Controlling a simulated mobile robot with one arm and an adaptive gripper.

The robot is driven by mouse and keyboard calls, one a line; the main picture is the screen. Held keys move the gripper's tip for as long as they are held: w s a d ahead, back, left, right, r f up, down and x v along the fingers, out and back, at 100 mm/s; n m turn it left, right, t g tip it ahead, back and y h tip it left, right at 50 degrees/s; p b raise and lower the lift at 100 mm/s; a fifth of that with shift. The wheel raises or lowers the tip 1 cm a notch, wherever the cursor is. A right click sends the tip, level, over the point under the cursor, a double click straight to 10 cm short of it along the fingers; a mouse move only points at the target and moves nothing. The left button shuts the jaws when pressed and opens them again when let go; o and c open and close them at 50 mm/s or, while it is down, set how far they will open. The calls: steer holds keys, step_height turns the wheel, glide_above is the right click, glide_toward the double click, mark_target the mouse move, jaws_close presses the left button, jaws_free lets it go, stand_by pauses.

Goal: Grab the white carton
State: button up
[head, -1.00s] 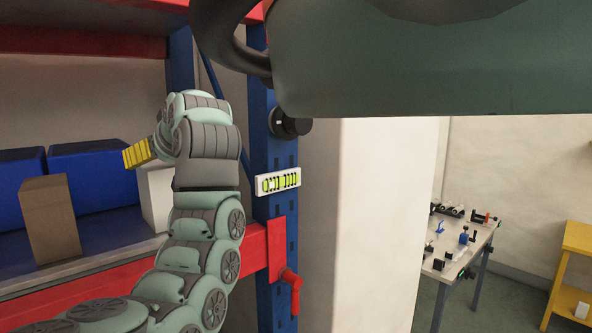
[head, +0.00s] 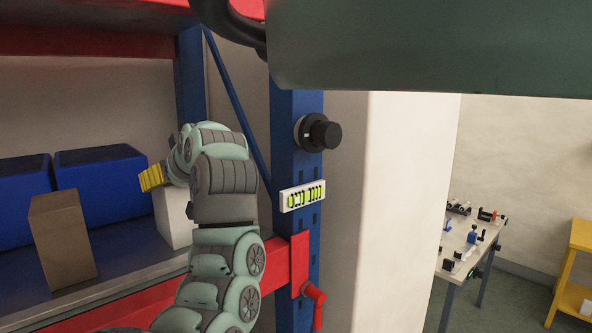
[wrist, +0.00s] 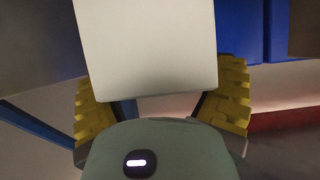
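The white carton (head: 172,217) stands on the shelf, partly hidden behind my arm in the head view. In the wrist view the carton (wrist: 147,50) fills the upper middle, its near edge in front of my palm. My gripper (wrist: 162,100) is open, with its yellow ribbed fingers spread to either side of the carton's near end. I cannot tell whether they touch it. In the head view one yellow finger of my gripper (head: 153,177) shows just above and left of the carton; the other is hidden.
A brown box (head: 62,240) stands left of the carton. Blue bins (head: 98,182) stand behind them on the shelf (head: 130,255). A blue rack post (head: 290,215) with a label plate (head: 302,196) and a black knob (head: 318,133) is to the right.

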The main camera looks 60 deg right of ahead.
steer(key=shift+f, duration=0.1)
steer(key=c, duration=0.8)
steer(key=shift+w, duration=0.1)
